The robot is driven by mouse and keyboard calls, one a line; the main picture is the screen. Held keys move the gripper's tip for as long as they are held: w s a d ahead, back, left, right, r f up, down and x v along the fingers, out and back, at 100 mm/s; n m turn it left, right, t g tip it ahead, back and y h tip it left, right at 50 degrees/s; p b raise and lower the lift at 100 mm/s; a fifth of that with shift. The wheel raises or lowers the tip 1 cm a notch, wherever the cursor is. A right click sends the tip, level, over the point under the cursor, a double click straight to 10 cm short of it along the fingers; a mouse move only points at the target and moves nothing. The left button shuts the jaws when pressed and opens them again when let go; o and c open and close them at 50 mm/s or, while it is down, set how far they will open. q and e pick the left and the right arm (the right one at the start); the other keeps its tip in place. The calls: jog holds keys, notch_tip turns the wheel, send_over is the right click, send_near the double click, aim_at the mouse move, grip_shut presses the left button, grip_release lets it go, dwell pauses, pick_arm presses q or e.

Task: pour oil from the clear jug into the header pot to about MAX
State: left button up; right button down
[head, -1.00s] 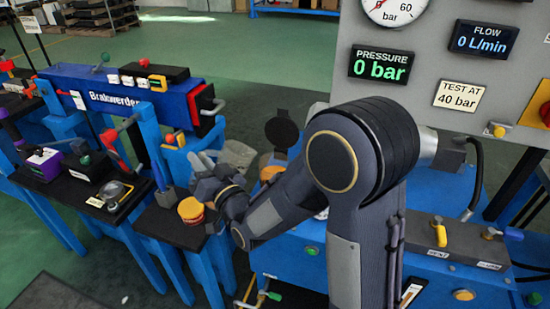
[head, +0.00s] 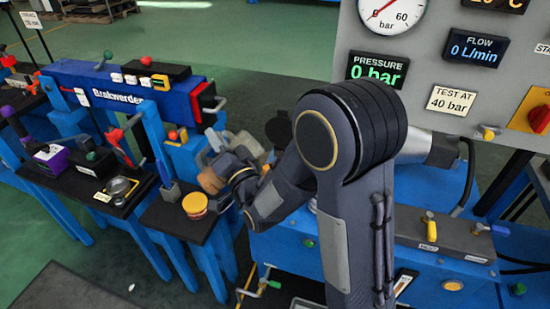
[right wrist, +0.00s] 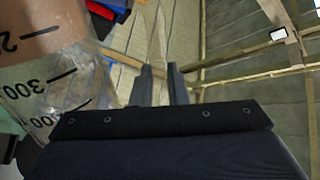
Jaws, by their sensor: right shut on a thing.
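My right gripper (head: 232,166) is at the middle left of the head view, partly hidden by my own wrist. It is shut on the clear jug, whose brownish oil (head: 210,181) shows beside the fingers. In the right wrist view the jug (right wrist: 40,85) is at the left edge, with brown oil and black marks, 300 among them. My fingers (right wrist: 163,85) are close together there; their contact with the jug is unclear. A dark round lid (head: 280,131) stands behind my arm, perhaps the header pot's; the pot itself and its MAX mark are hidden. My left gripper is out of view.
An orange-yellow round tin (head: 195,204) is on a black-topped stand (head: 178,222) below the jug. The grey gauge panel (head: 425,65), reading 0 bar, and blue bench (head: 460,292) are at right.

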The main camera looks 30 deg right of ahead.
aim_at(228, 132)
jog(key=shift+s+d+r+m+h+p, duration=0.1)
jog(key=shift+d+r+m+h+p, duration=0.35)
jog(key=shift+d+r+m+p, duration=0.55)
jog(key=shift+d+r+m+h+p, duration=0.45)
jog(key=shift+r+m+p, duration=0.25)
jog(key=shift+m+p, duration=0.55)
dwell(2.9)
jog(key=shift+d+r+m, duration=0.1)
jog(key=shift+d+m, duration=0.2)
jog(key=shift+m, duration=0.05)
dwell(0.3)
